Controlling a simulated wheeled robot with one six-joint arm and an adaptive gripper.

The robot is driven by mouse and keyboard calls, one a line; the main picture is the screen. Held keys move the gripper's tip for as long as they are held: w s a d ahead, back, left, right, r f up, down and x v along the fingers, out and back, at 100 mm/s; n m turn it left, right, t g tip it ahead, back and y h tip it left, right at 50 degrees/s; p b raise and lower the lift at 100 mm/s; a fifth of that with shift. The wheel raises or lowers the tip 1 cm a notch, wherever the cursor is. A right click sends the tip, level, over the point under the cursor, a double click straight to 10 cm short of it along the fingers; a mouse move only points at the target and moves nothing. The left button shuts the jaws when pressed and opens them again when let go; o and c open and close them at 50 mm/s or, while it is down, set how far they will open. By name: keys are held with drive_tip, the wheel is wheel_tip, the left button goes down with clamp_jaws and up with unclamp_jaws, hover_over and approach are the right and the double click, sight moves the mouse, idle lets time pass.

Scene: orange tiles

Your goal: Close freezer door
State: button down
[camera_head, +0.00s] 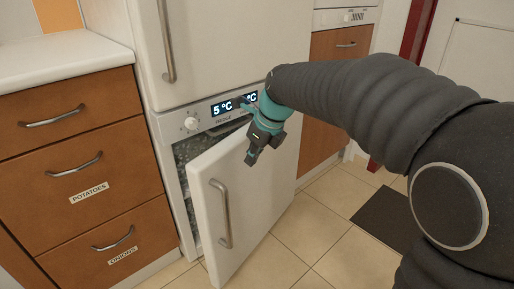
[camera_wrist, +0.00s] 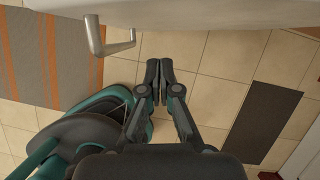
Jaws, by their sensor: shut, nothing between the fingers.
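The freezer door (camera_head: 237,213) is the lower white door of the fridge-freezer, and it stands partly open in the head view. Its vertical metal handle (camera_head: 222,214) is on its front, towards the left side. My gripper (camera_head: 251,158) is shut and empty, pointing down close to the door's upper edge; I cannot tell if it touches. In the wrist view the door (camera_wrist: 200,14) spans the top with its handle (camera_wrist: 105,38) at upper left, and my fingertips (camera_wrist: 159,68) are together just below it. The freezer interior (camera_head: 190,150) shows as a frosty strip left of the door.
The closed upper fridge door (camera_head: 225,45) and a display panel (camera_head: 232,104) are above the freezer. Wooden drawers (camera_head: 85,165) stand at left and a cabinet (camera_head: 325,120) at right. Free tiled floor (camera_head: 305,225) lies in front, with a dark mat (camera_head: 385,220).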

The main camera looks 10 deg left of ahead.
sight(238, 158)
drive_tip(key=a, duration=0.1)
drive_tip(key=w+a+f, duration=0.1)
drive_tip(key=a, duration=0.1)
drive_tip(key=w+a+f, duration=0.1)
drive_tip(key=shift+w+a+f, duration=0.1)
drive_tip(key=shift+a+f, duration=0.05)
drive_tip(key=shift+w, duration=0.1)
